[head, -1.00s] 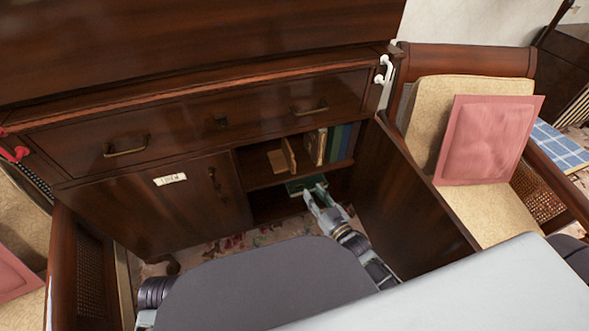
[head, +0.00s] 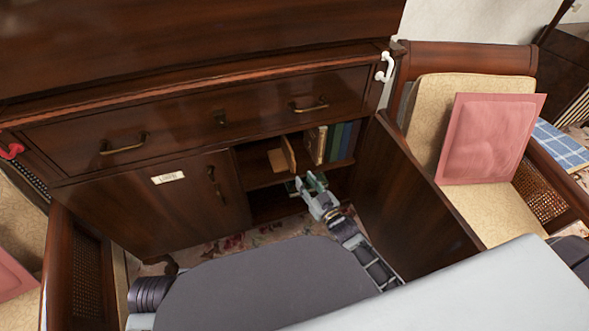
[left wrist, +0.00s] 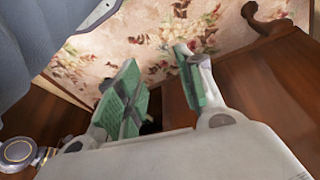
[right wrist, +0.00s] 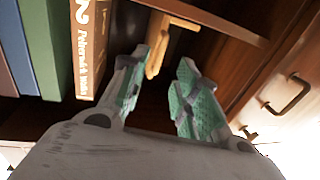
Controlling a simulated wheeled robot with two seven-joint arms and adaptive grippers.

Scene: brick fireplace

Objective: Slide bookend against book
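The wooden bookend (head: 287,154) stands on the cabinet's upper shelf, its upright plate tilted in the picture and its flat foot to the left. A gap separates it from the cream book (head: 315,145) to its right. In the right wrist view the bookend (right wrist: 157,52) shows beyond the fingertips, and the book (right wrist: 90,45) is at the left. My right gripper (head: 311,183) is open and empty in front of the shelf, below the bookend, apparently not touching it. My left gripper (left wrist: 156,60) is open and empty above the floor; the head view does not show it.
Blue and green books (head: 341,141) stand right of the cream book. The open cabinet door (head: 407,190) borders my right arm on the right. The closed door (head: 150,205) is at the left, with a drawer (head: 215,115) above. A chair with a pink cushion (head: 487,140) stands at the right.

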